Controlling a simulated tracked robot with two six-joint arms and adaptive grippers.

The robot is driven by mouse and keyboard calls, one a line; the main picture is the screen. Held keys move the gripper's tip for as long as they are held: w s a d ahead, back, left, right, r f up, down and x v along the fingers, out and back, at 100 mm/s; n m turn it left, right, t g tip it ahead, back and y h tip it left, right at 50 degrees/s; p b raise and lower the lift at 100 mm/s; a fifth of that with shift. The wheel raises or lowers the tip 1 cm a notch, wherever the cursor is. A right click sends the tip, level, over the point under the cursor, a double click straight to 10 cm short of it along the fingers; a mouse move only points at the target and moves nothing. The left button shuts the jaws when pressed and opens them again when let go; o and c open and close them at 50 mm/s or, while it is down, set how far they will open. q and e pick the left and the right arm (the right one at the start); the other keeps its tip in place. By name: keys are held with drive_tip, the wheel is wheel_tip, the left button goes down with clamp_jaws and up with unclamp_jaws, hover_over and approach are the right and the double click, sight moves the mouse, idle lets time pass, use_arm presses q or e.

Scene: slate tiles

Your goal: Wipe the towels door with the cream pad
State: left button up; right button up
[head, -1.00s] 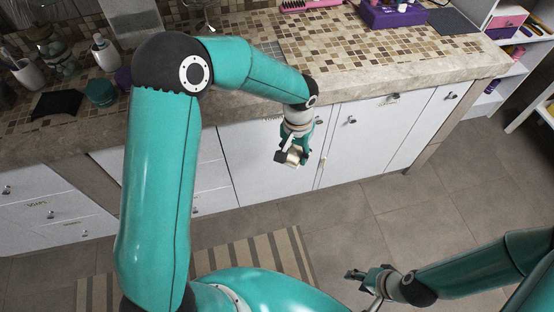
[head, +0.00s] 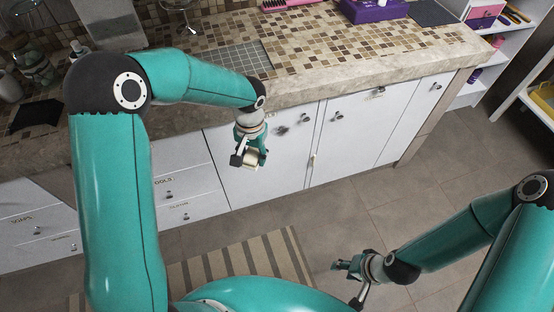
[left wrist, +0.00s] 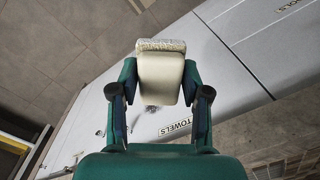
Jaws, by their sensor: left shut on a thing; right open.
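The towels door (head: 288,165) is a white cabinet door under the counter, with a dark smudge (head: 281,131) near its upper right. The left wrist view shows the TOWELS label (left wrist: 175,128) and the smudge (left wrist: 150,107) beside it, just beyond the pad. My left gripper (head: 249,156) is shut on the cream pad (head: 250,163), in front of the door and left of the smudge. The pad also shows between the fingers in the left wrist view (left wrist: 160,76). I cannot tell if it touches the door. My right gripper (head: 346,267) is open and empty, low above the floor.
The tiled countertop (head: 340,48) overhangs the doors. Drawers (head: 180,187) lie to the left. A striped rug (head: 240,262) covers some floor; the tiled floor (head: 400,205) at right is clear. Shelves (head: 480,60) stand at far right.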

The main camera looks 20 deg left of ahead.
use_arm(q)
wheel_tip(320, 180, down, 10)
drive_tip(key=a+m+y+b, duration=0.3)
drive_tip(key=m+b, duration=0.1)
drive_tip(key=b, duration=0.7)
drive_tip(key=m+t+y+b, duration=0.85)
drive_tip(key=t+b, duration=0.65)
drive_tip(key=b, duration=1.5)
approach(270, 134)
drive_tip(key=shift+m+h, duration=0.85)
drive_tip(key=shift+h, duration=0.1)
drive_tip(key=shift+s+a+r+p+x, duration=0.15)
drive_tip(key=shift+p+x, duration=0.3)
drive_tip(key=shift+x, duration=0.3)
drive_tip(key=shift+a+r+p+x, duration=0.1)
drive_tip(key=shift+p+x, duration=0.3)
drive_tip(key=shift+x, duration=0.4)
drive_tip(key=shift+s+a+r+p+x, duration=0.15)
drive_tip(key=shift+p+x, duration=0.3)
drive_tip(key=shift+x, duration=0.3)
drive_tip(key=shift+w, duration=0.25)
drive_tip(key=shift+b+x, duration=0.3)
drive_tip(key=shift+x, duration=0.7)
